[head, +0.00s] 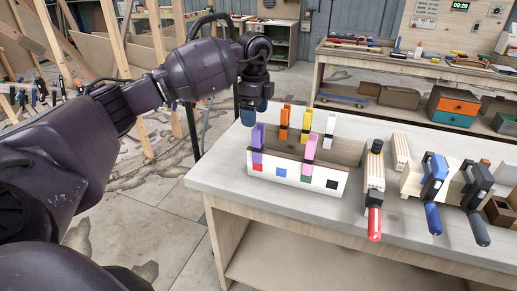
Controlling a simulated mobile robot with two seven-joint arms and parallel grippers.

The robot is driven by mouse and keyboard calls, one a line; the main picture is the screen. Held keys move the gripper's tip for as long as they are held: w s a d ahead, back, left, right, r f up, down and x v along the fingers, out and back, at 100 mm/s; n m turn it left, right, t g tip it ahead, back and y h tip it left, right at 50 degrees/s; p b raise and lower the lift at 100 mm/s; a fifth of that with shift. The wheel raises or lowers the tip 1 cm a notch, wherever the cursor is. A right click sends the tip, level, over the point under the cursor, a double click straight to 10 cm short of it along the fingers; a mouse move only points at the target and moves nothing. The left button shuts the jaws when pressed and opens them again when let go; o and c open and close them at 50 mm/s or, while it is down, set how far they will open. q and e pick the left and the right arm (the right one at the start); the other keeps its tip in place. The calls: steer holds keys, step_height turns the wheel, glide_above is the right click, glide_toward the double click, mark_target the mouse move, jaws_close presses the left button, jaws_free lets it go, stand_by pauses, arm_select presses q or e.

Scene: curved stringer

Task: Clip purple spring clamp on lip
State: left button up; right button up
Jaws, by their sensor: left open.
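The purple spring clamp (258,138) stands upright at the left end of the white-fronted box (330,184), at its front lip. I cannot tell how firmly its jaws sit there. My left gripper (253,118) points down just above and slightly left of the purple clamp's top. Its blue fingertips are open and hold nothing that I can see. A pink clamp (309,148) stands on the same front lip to the right. Orange (284,120), yellow (307,120) and white (330,126) clamps stand along the back. My right gripper is out of view.
The bench's left front corner is clear.

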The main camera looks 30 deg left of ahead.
mark_target(255, 132)
arm_select(q)
steer(key=shift+w+f, duration=0.1)
steer(key=shift+f, duration=3.25)
steer(key=c, duration=1.2)
steer(key=shift+o, duration=0.2)
